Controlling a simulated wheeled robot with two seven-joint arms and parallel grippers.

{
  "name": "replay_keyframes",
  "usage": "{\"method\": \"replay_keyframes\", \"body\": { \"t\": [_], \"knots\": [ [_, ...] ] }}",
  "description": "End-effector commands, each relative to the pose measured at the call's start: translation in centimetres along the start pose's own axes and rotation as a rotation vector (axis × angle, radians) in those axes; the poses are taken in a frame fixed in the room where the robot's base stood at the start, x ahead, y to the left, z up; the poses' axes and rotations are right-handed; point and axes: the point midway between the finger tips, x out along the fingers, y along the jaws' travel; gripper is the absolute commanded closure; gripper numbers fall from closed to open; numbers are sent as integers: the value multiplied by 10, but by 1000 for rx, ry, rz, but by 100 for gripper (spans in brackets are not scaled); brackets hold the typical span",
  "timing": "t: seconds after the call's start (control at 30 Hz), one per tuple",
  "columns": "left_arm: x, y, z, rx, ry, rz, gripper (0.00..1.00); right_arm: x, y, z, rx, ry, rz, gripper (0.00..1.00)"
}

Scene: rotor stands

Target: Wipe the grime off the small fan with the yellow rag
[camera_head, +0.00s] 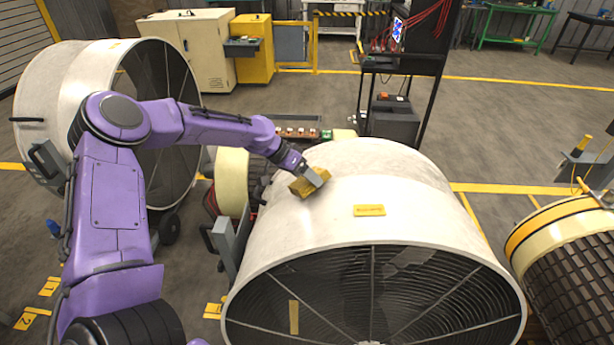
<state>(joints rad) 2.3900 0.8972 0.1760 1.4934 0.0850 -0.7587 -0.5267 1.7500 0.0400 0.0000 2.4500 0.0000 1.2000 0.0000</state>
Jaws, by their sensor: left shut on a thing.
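A white drum fan (420,188) with a dark round grille lies in the middle front, a small yellow label on its housing. Faint grey marks show on the white shell; I cannot tell how much is grime. My left gripper (316,178) is shut on the yellow rag (304,186), at the upper left of this housing. The rag appears to touch the shell. Another white drum fan (85,75) stands at the left behind my purple left arm. I cannot tell surely which one is the small fan. My right gripper is not in view.
A cream cylinder with a yellow band (555,222) is at the right edge. A black rack (405,75) with red cables stands behind the middle fan. Yellow and beige cabinets (205,50) stand at the back.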

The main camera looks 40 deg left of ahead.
Motion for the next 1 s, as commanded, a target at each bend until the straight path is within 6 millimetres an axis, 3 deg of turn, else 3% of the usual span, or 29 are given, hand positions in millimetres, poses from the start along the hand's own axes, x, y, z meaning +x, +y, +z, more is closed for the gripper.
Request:
{"method": "replay_keyframes", "body": {
  "t": [1.0],
  "knots": [
    [17, 0, 7, 0, 0, 0, 53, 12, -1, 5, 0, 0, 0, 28]
  ]
}}
